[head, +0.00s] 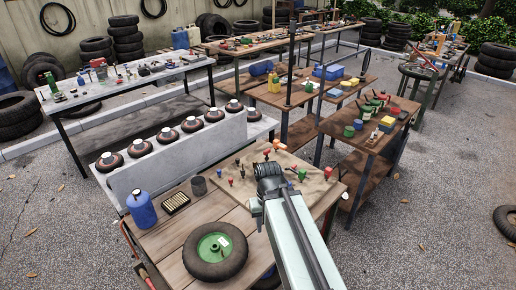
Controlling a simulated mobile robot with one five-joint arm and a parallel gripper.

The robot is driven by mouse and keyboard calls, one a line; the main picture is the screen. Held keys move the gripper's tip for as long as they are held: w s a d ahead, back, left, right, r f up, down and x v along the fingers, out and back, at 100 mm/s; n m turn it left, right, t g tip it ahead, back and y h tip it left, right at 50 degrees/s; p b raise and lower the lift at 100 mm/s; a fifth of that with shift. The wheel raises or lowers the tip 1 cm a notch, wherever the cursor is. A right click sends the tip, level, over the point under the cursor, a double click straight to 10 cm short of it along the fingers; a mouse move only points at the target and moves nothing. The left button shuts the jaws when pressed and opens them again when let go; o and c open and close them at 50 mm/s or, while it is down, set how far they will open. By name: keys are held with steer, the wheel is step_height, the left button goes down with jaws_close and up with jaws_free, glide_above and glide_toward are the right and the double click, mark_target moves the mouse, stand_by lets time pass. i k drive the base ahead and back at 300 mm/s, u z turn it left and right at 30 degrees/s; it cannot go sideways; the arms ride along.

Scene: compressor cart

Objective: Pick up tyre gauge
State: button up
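My arm reaches up from the lower right, and my gripper (268,170) is at its dark end, over a tan mat (318,192) on the near wooden cart top. Its fingers are not clear, so I cannot tell whether it is open or shut. Several small red and green items lie on the mat around it, such as a red-topped piece (276,145) just beyond and a red and green piece (301,174) to the right. They are too small for me to tell which is the tyre gauge. My arm hides part of the mat.
On the same cart stand a green-hubbed wheel (215,250), a blue bottle (141,209), a slotted box (175,203) and a dark cup (198,185). Crowded tables stand behind; open paving lies right.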

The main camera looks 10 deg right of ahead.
mark_target(276, 144)
steer(key=u, duration=4.05)
steer(key=k, duration=2.75)
steer(key=z, duration=1.3)
steer(key=i, duration=1)
